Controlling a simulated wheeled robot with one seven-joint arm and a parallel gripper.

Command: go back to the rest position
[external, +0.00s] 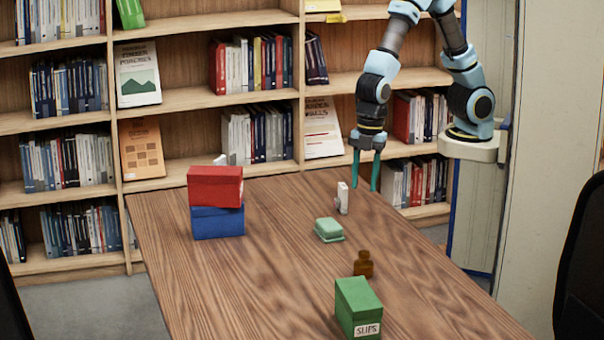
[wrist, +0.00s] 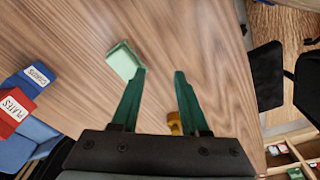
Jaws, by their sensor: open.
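My gripper (external: 364,186) hangs from the arm above the far right part of the wooden table (external: 260,290), fingers pointing down. In the wrist view its two dark green fingers (wrist: 160,73) are spread apart with nothing between their tips.
A red box (external: 215,187) rests on a blue box (external: 218,223) at the table's left. A small white object (external: 343,198) stands near the gripper. A green box labelled SLIPS (external: 358,305) is at the front. Bookshelves (external: 205,97) stand behind; dark chairs (external: 582,270) flank the table.

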